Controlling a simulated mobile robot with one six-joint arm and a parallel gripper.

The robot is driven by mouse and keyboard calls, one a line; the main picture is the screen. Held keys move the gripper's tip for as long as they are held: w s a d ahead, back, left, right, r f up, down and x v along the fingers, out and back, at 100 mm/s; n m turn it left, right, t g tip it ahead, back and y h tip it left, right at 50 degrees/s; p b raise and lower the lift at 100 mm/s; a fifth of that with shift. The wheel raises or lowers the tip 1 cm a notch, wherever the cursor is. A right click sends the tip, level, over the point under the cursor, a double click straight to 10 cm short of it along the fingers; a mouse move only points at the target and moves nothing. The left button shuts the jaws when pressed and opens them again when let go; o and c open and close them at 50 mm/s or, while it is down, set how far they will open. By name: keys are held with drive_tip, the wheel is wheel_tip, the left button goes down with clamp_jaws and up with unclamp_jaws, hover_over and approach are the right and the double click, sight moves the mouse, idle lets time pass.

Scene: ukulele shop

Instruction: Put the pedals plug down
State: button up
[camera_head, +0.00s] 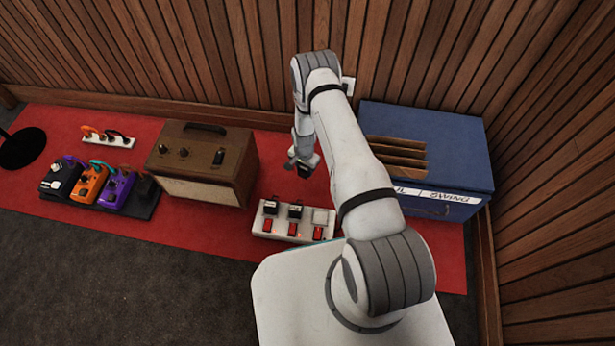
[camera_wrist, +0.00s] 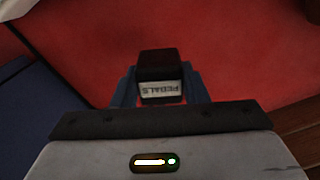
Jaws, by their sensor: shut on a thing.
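My gripper (camera_wrist: 158,88) is shut on the pedals plug (camera_wrist: 160,68), a dark block with a white label reading "PEDALS", upside down in the wrist view. In the head view the plug (camera_head: 304,171) is a small dark block at the end of my arm, over the red mat (camera_head: 215,222).
A brown amplifier (camera_head: 203,165) stands left of my gripper. A blue crate (camera_head: 455,150) with cardboard dividers stands to the right. Several pedals (camera_head: 92,183) and a small white strip (camera_head: 106,138) lie at the left. Wooden walls close off the back and right. Some mat is clear before the amplifier.

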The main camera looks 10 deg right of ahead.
sight(304, 175)
drive_tip(key=shift+f+b, duration=0.8)
drive_tip(key=shift+f, duration=1.45)
drive_tip(key=shift+f, duration=0.1)
drive_tip(key=shift+f+b, duration=0.15)
drive_tip(key=shift+b, duration=0.15)
drive_tip(key=o, duration=0.8)
